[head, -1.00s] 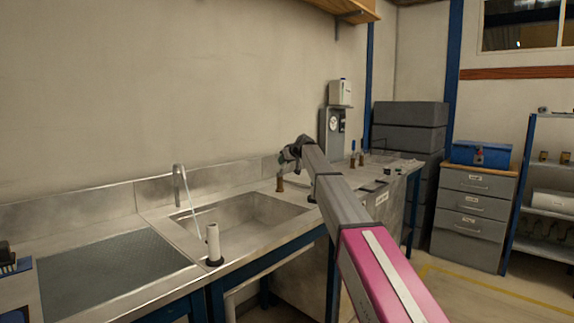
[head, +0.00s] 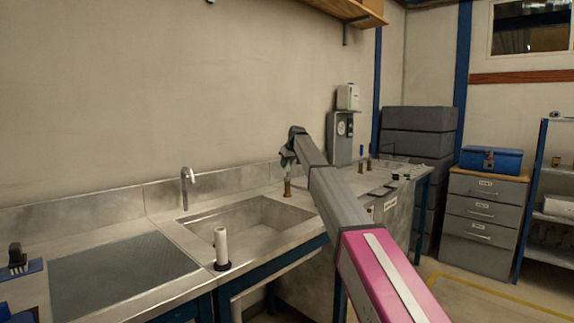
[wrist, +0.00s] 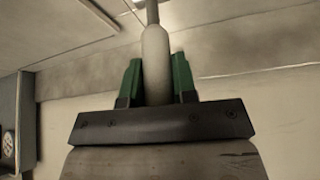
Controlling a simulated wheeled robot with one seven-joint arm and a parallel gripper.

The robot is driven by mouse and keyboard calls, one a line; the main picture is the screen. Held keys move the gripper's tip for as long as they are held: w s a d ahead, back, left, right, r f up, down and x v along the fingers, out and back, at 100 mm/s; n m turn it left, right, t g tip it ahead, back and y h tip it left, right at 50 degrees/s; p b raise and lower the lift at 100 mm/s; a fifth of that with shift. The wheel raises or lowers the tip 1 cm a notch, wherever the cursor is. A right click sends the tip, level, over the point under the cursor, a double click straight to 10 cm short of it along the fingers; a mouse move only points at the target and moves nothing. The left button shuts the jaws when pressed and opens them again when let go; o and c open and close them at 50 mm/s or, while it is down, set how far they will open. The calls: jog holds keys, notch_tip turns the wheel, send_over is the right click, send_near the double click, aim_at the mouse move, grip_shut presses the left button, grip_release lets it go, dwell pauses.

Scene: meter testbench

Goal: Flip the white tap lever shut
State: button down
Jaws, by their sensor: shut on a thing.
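My gripper (wrist: 157,80) has green fingers shut on the white tap lever (wrist: 156,60), a pale tapered handle that narrows to a thin grey end at the top of the wrist view. In the head view my gripper (head: 289,158) is just above a small brass tap (head: 287,188) behind the sink's right end. The lever is hidden there by the gripper and arm. The curved metal spout (head: 187,180) at the back left of the sink shows no water stream.
The sink basin (head: 245,222) has a white upright tube (head: 221,245) at its front edge. More small taps (head: 361,160) and a grey dispenser unit (head: 342,135) stand beyond my arm. A blue toolbox (head: 491,160) sits on grey drawers at right.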

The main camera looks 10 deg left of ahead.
jog(key=shift+w, duration=0.1)
jog(key=c, duration=0.9)
grip_release()
jog(key=v, duration=1)
jog(key=shift+s+r, duration=0.25)
jog(key=shift+r, duration=0.1)
jog(key=shift+d, duration=0.1)
